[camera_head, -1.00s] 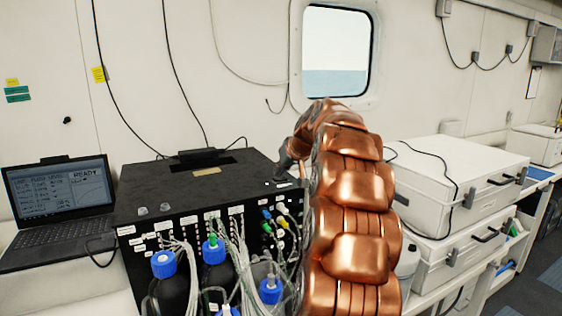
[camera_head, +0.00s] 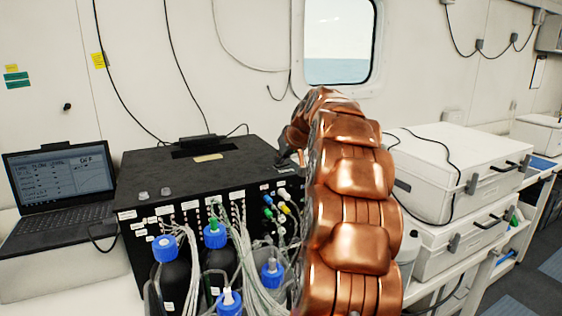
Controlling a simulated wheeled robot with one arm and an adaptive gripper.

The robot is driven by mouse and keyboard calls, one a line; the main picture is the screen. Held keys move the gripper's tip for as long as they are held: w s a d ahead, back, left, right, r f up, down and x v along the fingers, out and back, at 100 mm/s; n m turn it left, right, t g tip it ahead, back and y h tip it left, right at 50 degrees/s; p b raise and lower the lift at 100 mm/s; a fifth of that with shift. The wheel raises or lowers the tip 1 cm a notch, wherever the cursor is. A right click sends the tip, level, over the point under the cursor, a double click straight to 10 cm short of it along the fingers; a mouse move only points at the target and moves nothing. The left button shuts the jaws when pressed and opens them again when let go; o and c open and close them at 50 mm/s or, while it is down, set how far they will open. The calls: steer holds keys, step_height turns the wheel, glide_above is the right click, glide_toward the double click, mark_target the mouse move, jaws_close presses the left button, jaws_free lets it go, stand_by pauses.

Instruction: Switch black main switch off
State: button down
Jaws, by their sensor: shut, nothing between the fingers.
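The black instrument box (camera_head: 150,180) stands on the bench with rows of white labels, tubes and cables on its front. I cannot make out the black main switch; the box's right end is partly hidden by my copper-coloured arm. My gripper (camera_head: 287,162) shows only as a small dark shape at the box's top right edge, beside the arm. It is shut and holds nothing visible. Whether it touches the box I cannot tell. The laptop (camera_head: 60,185) left of the box shows "OFF" on its screen.
Several bottles with blue caps (camera_head: 215,235) stand in front of the box among loose tubes. White cases (camera_head: 450,160) are stacked on the right with a black cable over them. A window (camera_head: 337,40) is in the wall behind.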

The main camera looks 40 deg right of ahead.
steer(key=shift+s+d+f, duration=0.1)
steer(key=shift+d+f, duration=0.1)
steer(key=shift+f, duration=0.1)
steer(key=shift+s+d+r, duration=0.15)
steer(key=shift+s+d, duration=0.1)
steer(key=shift+d, duration=0.35)
steer(key=shift+d+r, duration=0.1)
steer(key=shift+r, duration=0.4)
step_height(320, 180, up, 4)
steer(key=shift+f+p, duration=0.1)
steer(key=shift+p, duration=0.4)
steer(key=b+v, duration=0.3)
steer(key=v, duration=0.6)
steer(key=shift+s, duration=0.4)
